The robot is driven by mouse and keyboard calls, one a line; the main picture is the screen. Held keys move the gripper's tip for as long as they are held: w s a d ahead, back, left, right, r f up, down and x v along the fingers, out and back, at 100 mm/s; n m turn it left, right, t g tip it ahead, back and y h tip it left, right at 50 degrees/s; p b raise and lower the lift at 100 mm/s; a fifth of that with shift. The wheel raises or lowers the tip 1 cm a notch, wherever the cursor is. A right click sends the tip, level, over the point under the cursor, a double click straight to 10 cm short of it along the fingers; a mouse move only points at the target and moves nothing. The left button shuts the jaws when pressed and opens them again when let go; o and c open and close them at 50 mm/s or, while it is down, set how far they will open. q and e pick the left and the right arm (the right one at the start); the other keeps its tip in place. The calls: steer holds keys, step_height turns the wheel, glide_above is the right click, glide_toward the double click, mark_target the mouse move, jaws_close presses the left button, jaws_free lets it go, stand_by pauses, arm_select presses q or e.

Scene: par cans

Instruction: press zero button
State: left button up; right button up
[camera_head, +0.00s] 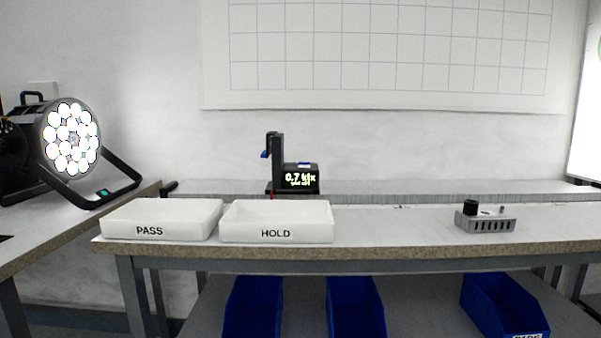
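A dark instrument (278,168) with an upright post stands toward the back of the bench, behind the HOLD tray. A blue part (307,165) shows on top of the display housing, and another small blue part sits at the post's upper left. I cannot tell which part is the zero button. Neither of my grippers is in view.
White trays marked PASS (163,231) and HOLD (276,235) stand on the bench's left part. A lit par can (72,140) stands on the left table. A grey block (485,224) with a black knob sits at right. Blue bins (355,308) are below. The bench middle is clear.

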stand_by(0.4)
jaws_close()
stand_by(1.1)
